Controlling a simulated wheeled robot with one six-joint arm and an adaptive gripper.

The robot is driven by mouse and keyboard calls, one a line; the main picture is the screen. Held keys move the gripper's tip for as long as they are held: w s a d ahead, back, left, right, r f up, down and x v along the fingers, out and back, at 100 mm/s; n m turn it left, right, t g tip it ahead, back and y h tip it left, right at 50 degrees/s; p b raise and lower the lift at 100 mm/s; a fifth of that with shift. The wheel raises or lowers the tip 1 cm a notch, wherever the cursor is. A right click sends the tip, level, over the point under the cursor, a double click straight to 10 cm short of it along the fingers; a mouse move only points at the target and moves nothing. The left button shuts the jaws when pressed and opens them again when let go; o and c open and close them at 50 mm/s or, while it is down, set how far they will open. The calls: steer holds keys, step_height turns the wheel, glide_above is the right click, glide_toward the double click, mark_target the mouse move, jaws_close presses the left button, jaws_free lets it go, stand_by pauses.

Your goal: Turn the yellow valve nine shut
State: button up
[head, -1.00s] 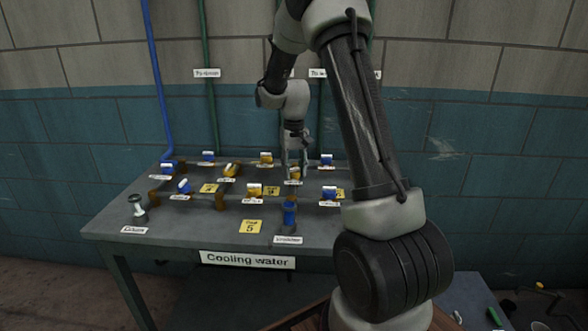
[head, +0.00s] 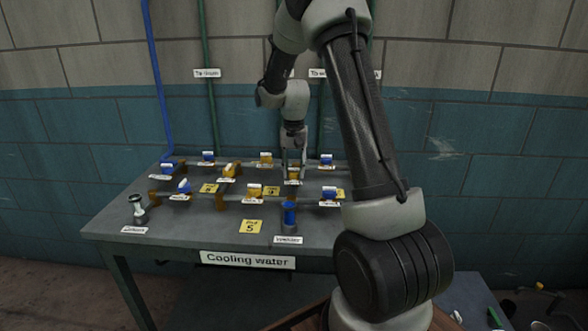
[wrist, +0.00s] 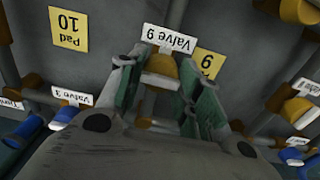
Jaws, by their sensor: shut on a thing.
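The yellow valve nine (wrist: 162,68) stands between the two fingers of my gripper (wrist: 167,95) in the wrist view, with its white "Valve 9" label just behind it. My gripper is shut on its handle. In the head view my gripper (head: 293,163) reaches down from above onto the valve (head: 293,174) at the back right of the bench. The fingers hide part of the handle, and its exact angle is hard to tell.
Other yellow and blue valves stand close by on the pipes, including a blue valve (head: 326,160) to the right and a yellow valve (head: 266,158) to the left. Yellow number pads (head: 251,226) lie on the grey bench (head: 150,205). The wall is behind.

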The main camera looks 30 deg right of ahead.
steer(key=o, duration=1.1)
steer(key=shift+c, duration=0.2)
steer(key=shift+r, duration=0.1)
step_height(320, 180, up, 12)
